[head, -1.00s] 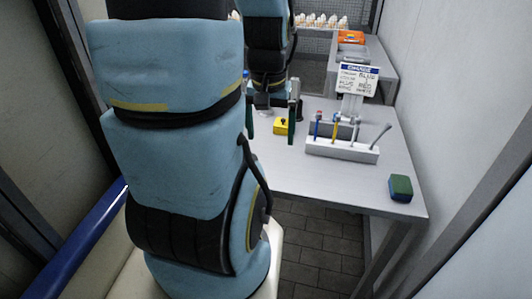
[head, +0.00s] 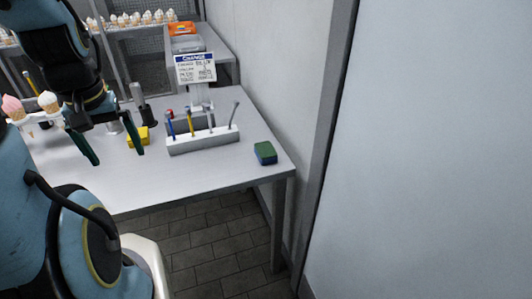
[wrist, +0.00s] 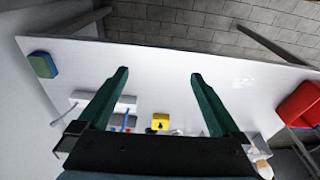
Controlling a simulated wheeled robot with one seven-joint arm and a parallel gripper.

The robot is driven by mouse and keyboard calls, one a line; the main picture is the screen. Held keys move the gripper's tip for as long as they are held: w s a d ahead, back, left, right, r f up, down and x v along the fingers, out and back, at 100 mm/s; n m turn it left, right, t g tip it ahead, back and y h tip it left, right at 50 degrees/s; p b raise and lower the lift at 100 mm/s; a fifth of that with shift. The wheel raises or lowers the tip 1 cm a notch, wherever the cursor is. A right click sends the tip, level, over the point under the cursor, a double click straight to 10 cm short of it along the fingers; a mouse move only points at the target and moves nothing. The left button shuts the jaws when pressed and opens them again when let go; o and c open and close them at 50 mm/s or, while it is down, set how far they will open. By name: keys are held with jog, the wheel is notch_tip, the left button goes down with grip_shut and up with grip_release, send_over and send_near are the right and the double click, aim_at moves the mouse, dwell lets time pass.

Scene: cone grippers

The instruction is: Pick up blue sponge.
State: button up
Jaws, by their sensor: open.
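The blue sponge (head: 265,153) has a green top and blue sides. It lies near the right front corner of the grey table (head: 215,178). In the wrist view the sponge (wrist: 42,65) is at the upper left, well outside the jaws. My gripper (head: 118,158) is open and empty above the left part of the table, far to the left of the sponge. In the wrist view its two green fingers (wrist: 158,72) are spread wide with bare table between their tips.
A white holder (head: 203,141) with several upright tools stands between my gripper and the sponge. A yellow block (head: 138,136) sits beside the gripper. A sign (head: 195,68) stands behind the holder. A wall runs along the table's right side. The front table strip is clear.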

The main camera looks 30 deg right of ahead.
jog(key=g+b, duration=0.2)
jog(key=b, duration=0.2)
send_near(266, 149)
jog(key=shift+s, duration=0.45)
notch_tip(266, 149, down, 4)
jog(key=shift+f+p, duration=0.25)
jog(key=shift+p, duration=0.45)
jog(key=shift+w+f+p, duration=0.15)
jog(key=shift+f+p, duration=0.6)
jog(key=shift+f, duration=0.65)
jog(key=shift+w+f+p, duration=0.2)
jog(key=shift+f+p, duration=0.5)
jog(key=shift+f, duration=0.7)
